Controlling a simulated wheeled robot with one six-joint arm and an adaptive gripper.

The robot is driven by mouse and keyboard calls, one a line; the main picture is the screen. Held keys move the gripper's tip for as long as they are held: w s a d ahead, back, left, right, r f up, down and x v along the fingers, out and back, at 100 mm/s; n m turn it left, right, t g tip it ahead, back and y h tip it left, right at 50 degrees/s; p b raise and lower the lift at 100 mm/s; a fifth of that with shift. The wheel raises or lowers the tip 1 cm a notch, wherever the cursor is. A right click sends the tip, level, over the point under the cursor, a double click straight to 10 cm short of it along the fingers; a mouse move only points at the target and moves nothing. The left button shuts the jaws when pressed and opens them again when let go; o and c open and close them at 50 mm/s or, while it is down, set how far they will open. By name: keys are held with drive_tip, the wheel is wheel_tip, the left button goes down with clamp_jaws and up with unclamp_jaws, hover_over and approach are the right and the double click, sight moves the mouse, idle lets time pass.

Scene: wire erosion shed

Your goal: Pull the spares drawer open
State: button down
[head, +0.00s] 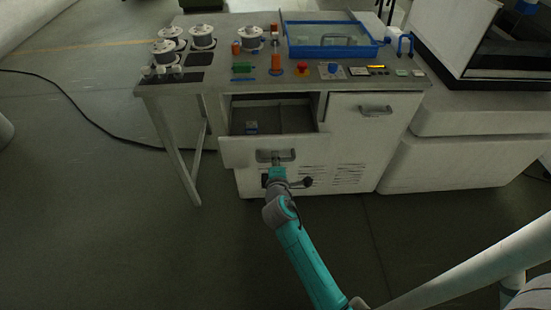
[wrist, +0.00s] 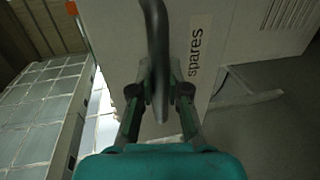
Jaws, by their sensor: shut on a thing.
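The spares drawer (head: 262,149) is pulled out from the white cabinet under the workbench, and its inside shows from above. A small blue-grey item (head: 252,127) lies in it. My gripper (head: 277,163) is at the drawer's front, shut on its grey handle. In the wrist view the dark curved handle (wrist: 156,40) runs between the fingers of my gripper (wrist: 158,95). The label "spares" (wrist: 195,52) shows on the drawer front (wrist: 235,30) beside the handle. The fingers hide part of the handle.
A closed door or drawer with a handle (head: 376,111) is to the right. The bench top (head: 215,85) holds several wire spools, a blue-framed tray (head: 332,52) and a red button (head: 303,68). A bench leg (head: 175,155) stands at left. A black cable (head: 75,110) crosses the floor, which is otherwise clear in front.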

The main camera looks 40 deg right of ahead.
drive_tip(key=c, duration=1.1)
unclamp_jaws()
drive_tip(key=shift+c, duration=0.2)
drive_tip(key=v, duration=1.2)
